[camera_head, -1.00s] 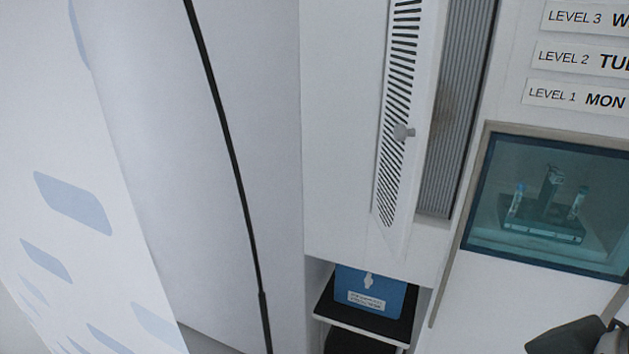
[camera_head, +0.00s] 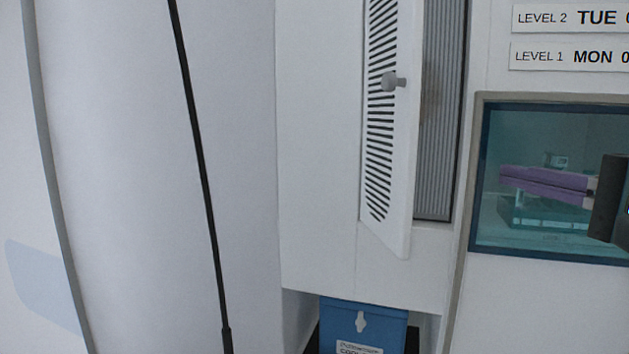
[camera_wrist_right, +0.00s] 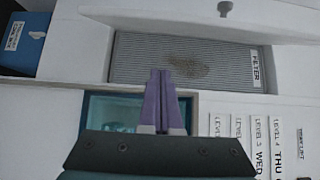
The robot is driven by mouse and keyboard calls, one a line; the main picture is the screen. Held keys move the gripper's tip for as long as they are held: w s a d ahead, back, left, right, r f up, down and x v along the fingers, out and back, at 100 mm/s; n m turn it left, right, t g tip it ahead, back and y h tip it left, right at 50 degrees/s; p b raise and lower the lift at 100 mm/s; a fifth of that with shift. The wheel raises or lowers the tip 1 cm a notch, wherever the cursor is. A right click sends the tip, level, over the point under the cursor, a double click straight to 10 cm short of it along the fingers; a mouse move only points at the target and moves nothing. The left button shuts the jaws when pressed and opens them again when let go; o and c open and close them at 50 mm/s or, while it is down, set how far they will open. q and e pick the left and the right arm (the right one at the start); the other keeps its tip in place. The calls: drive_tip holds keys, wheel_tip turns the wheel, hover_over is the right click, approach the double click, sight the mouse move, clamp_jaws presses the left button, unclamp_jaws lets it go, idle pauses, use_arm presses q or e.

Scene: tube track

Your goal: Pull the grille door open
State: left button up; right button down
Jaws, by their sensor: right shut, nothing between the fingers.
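The grille door (camera_head: 386,130) is a white panel with dark slots and a grey knob (camera_head: 392,82). It stands swung out from its opening, baring a grey pleated filter (camera_head: 440,120) with a brown stain. In the right wrist view the filter (camera_wrist_right: 210,65) lies ahead of the fingers, with the door (camera_wrist_right: 160,15) and knob (camera_wrist_right: 225,8) at the top edge. My right gripper (camera_head: 505,178) has purple fingers, shut and empty, in front of the teal window, right of the door and apart from it. It also shows in the wrist view (camera_wrist_right: 160,75). My left gripper is out of view.
A teal window (camera_head: 495,130) with a grey frame is right of the opening, under level labels (camera_head: 565,57). A blue box (camera_head: 362,320) sits below the door. A curved white panel with a black strip (camera_head: 200,170) is at left.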

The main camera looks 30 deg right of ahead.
drive_tip(key=w+a+p, duration=0.2)
drive_tip(key=w+a, duration=0.2)
drive_tip(key=w, duration=0.6)
drive_tip(key=shift+p, duration=0.4)
drive_tip(key=shift+w, duration=0.1)
